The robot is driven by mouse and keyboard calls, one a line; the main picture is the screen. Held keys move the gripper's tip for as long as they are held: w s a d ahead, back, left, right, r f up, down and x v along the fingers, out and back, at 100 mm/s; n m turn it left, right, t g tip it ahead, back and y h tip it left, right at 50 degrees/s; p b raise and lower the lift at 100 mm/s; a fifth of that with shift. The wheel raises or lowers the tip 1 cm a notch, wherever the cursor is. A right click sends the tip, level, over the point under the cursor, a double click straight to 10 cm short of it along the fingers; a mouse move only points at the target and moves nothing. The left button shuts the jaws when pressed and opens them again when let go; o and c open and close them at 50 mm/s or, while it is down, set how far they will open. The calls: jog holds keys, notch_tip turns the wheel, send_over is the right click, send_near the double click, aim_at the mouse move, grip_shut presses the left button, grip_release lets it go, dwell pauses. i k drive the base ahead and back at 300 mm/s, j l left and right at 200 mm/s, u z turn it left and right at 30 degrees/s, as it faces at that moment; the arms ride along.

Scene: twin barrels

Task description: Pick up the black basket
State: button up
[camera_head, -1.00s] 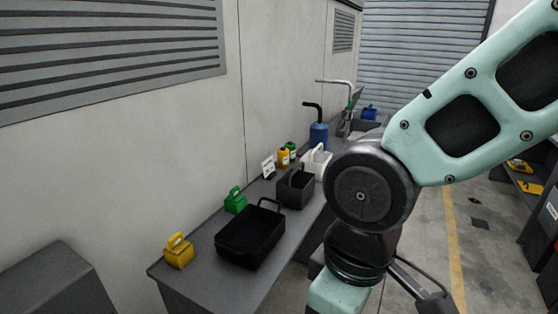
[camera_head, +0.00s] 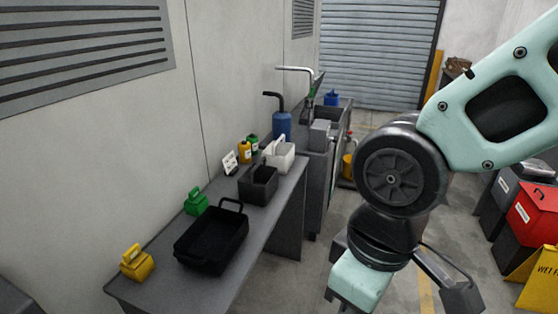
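The black basket (camera_head: 205,262) is a low, open black container with raised handles, standing upright on the grey bench. It is near the front of the bench, beside a small yellow container and a small green one. My arm fills the right side of the view, apart from the basket and to its right. Dark parts at the end of my arm (camera_head: 455,292) show at the lower right, but I cannot make out the fingertips or whether they are open. Nothing touches the basket from my arm.
A yellow container (camera_head: 137,264), green container (camera_head: 196,203), dark grey basket (camera_head: 258,184) and white basket (camera_head: 281,158) stand on the bench (camera_head: 262,248). A blue bottle (camera_head: 282,126) stands behind. Red and dark boxes (camera_head: 532,212) and a yellow sign (camera_head: 540,275) are right. Floor between is clear.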

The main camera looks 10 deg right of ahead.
aim_at(256, 186)
jog(key=i+l+u, duration=0.4)
jog(key=i+l, duration=0.2)
jog(key=i+l+u, duration=0.4)
jog(key=i+l, duration=0.25)
jog(key=l, duration=0.1)
